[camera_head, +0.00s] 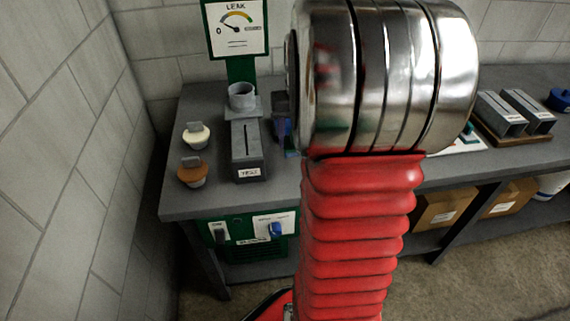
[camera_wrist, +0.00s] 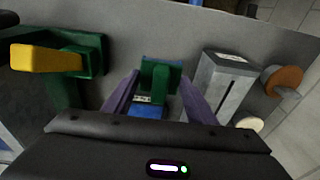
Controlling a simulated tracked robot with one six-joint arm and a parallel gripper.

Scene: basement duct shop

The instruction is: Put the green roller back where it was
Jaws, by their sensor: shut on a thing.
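In the wrist view a green piece (camera_wrist: 161,76), taken as the green roller, sits between the two purple fingers of my gripper (camera_wrist: 159,84), which is shut on it. Its form looks blocky from here. A blue part with a small white label (camera_wrist: 148,109) shows just below it; I cannot tell whether they are joined or touching. In the head view my arm hides most of this spot. Only a bit of dark finger and a green-blue edge (camera_head: 291,153) show beside the arm, close to the bench top.
A grey slotted box (camera_head: 248,155) stands on the bench (camera_head: 230,205), with a cream plug (camera_head: 196,136) and an orange-brown plug (camera_head: 193,172) left of it. A leak gauge (camera_head: 237,30) rises behind. The wrist view shows a yellow-handled green fixture (camera_wrist: 60,57) at left.

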